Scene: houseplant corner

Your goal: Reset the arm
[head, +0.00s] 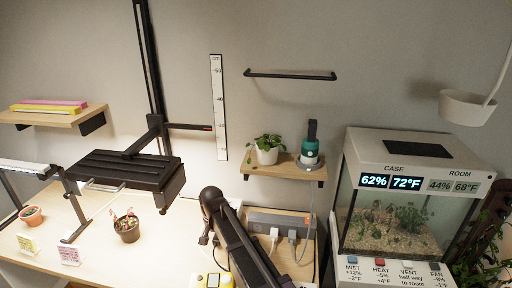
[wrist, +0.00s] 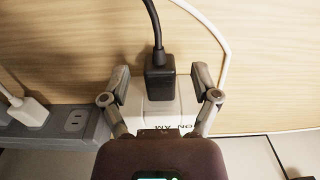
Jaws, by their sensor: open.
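My gripper (wrist: 161,78) is open in the wrist view, with one finger on each side of a black plug (wrist: 160,82) and the pale adapter block (wrist: 176,108) below it. A gap shows between each fingertip and the plug. I cannot tell how far above them the fingers are. The block has dark lettering, partly hidden by the dark gripper body. In the head view my dark arm (head: 240,242) rises from the bottom edge beside the power strip; I cannot make out the gripper there.
A grey power strip (head: 262,218) with plugs and cords lies by my arm; it also shows in the wrist view (wrist: 62,128). A potted plant (head: 128,229) and a yellow device (head: 211,281) are on the table. A terrarium (head: 395,210) stands right. A wall shelf (head: 256,169) is above.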

